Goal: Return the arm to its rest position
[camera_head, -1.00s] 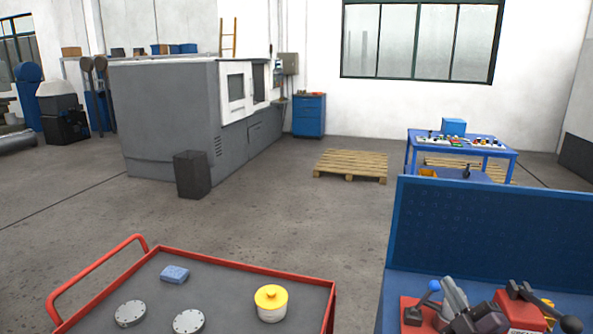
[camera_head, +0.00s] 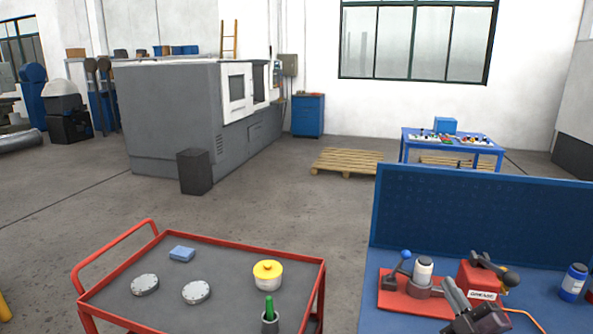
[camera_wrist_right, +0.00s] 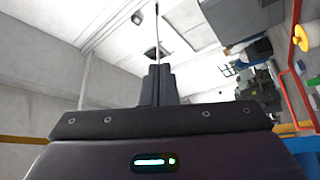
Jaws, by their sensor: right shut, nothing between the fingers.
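My right gripper (camera_head: 453,298) shows low in the head view, in front of the red fixture. Its grey fingers are together and hold nothing. In the right wrist view the closed fingers (camera_wrist_right: 158,72) point up the picture, with nothing between them. On the blue bench (camera_head: 385,268) is a red base plate (camera_head: 400,301) carrying a valve assembly with a blue-knobbed lever (camera_head: 406,256) and a white-and-dark cylinder (camera_head: 423,272). A red box (camera_head: 477,279) stands beside it; the gripper overlaps its lower part in the picture. My left gripper is not in view.
A red-railed cart (camera_head: 225,240) stands left of the bench. It carries a yellow-lidded pot (camera_head: 267,276), two grey discs (camera_head: 196,291), a blue block (camera_head: 181,254) and a green-handled item in a cup (camera_head: 269,314). A gap separates cart and bench.

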